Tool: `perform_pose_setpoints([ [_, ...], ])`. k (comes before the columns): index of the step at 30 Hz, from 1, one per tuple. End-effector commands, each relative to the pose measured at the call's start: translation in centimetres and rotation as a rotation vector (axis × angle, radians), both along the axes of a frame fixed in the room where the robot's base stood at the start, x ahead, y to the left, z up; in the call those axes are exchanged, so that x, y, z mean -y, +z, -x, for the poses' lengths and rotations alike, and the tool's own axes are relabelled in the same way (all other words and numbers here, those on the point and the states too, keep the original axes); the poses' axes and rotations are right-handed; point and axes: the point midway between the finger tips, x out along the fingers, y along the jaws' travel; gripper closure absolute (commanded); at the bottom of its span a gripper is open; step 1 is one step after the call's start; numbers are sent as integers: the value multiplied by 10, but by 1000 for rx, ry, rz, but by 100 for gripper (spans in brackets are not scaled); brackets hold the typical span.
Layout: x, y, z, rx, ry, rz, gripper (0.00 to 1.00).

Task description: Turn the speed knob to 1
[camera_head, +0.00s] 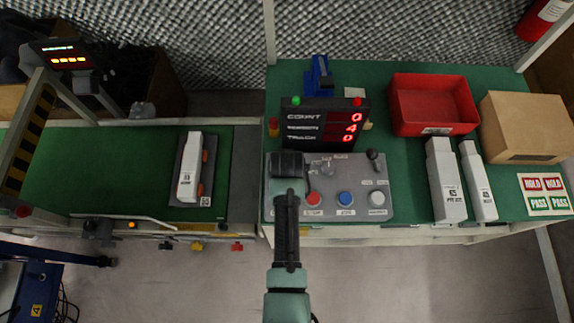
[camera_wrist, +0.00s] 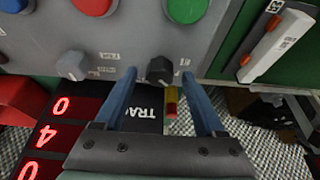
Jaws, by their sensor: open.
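A grey control panel (camera_head: 345,208) lies on the green bench. In the wrist view, a black knob (camera_wrist: 159,70) sits on the panel (camera_wrist: 135,38) between the open fingers of my gripper (camera_wrist: 160,76), with a gap on each side. A grey knob (camera_wrist: 72,65) sits to the left, outside the fingers. The small labels near the knobs are too blurred to read, so I cannot tell the speed marks or the setting. In the head view, my gripper (camera_head: 289,164) hangs over the panel's left part and hides the black knob.
The red-digit display (camera_head: 325,123) stands behind the panel. Red (camera_head: 313,198), blue (camera_head: 346,199) and white (camera_head: 377,199) buttons and a black lever (camera_head: 374,157) share the panel. White boxes (camera_head: 445,185) and a red bin (camera_head: 430,105) stand to the right.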

Motion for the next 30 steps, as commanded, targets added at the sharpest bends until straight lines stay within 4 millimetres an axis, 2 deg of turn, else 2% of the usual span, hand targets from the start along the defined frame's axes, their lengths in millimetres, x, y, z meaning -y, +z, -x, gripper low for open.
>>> perform_pose_setpoints([
  [8, 0, -1, -1, 1, 0, 0, 28],
  [20, 0, -1, -1, 1, 0, 0, 98],
  [30, -1, 0, -1, 0, -25, 0, 100],
])
